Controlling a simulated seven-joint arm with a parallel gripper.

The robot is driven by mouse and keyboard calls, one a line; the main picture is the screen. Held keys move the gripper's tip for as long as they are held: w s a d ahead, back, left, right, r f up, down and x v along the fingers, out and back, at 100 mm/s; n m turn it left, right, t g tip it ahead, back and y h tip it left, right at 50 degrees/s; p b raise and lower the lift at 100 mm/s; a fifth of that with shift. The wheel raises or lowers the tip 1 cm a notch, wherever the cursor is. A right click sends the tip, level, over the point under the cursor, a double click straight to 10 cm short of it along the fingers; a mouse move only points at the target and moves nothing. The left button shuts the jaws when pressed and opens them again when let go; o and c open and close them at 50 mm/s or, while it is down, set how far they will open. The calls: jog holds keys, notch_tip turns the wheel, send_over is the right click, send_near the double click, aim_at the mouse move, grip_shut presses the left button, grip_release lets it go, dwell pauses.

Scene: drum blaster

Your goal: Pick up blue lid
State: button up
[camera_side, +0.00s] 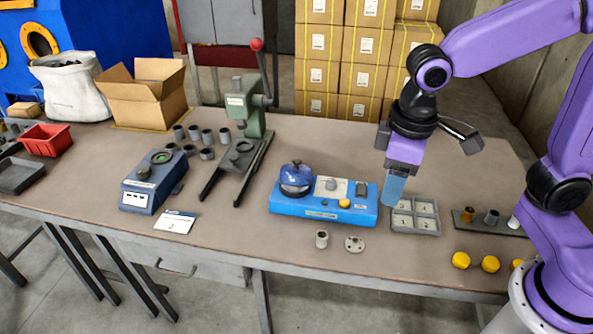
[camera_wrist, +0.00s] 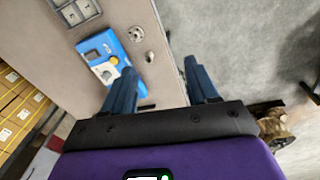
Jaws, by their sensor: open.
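The blue lid (camera_side: 296,174) is a dark blue dome with a small knob. It sits on the left end of the light blue machine (camera_side: 318,210), which has a grey panel and a yellow button. My gripper (camera_side: 394,190) is above the table to the right of the lid, pointing down near the grey tray, apart from the lid and empty. In the wrist view my gripper (camera_wrist: 163,88) shows two blue fingers spread apart. The machine (camera_wrist: 103,48) shows there beside the left finger; I cannot make out the lid, which that finger may hide.
A grey compartment tray (camera_side: 416,216) lies right of the machine. A small metal cylinder (camera_side: 322,239) and a round metal flange (camera_side: 354,244) lie in front. A green press (camera_side: 245,120) stands behind left. Yellow caps (camera_side: 461,260) sit at the front right.

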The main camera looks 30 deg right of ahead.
jog(key=w+a+m+h, duration=0.1)
jog(key=w+a+m, duration=0.25)
jog(key=w, duration=0.55)
jog(key=w+a+m+h, duration=0.1)
jog(key=w+a+m, duration=0.3)
jog(key=w, duration=0.6)
jog(key=m+h, duration=0.2)
jog(key=m, duration=0.9)
send_over(296, 160)
jog(key=a, duration=0.3)
jog(key=shift+t, duration=0.4)
jog(key=f, duration=1.5)
jog(key=shift+s+d+f, duration=0.15)
jog(key=shift+s+d, duration=0.05)
jog(key=shift+s, duration=0.15)
jog(key=shift+x, duration=2.6)
jog(key=shift+s, duration=0.2)
grip_shut()
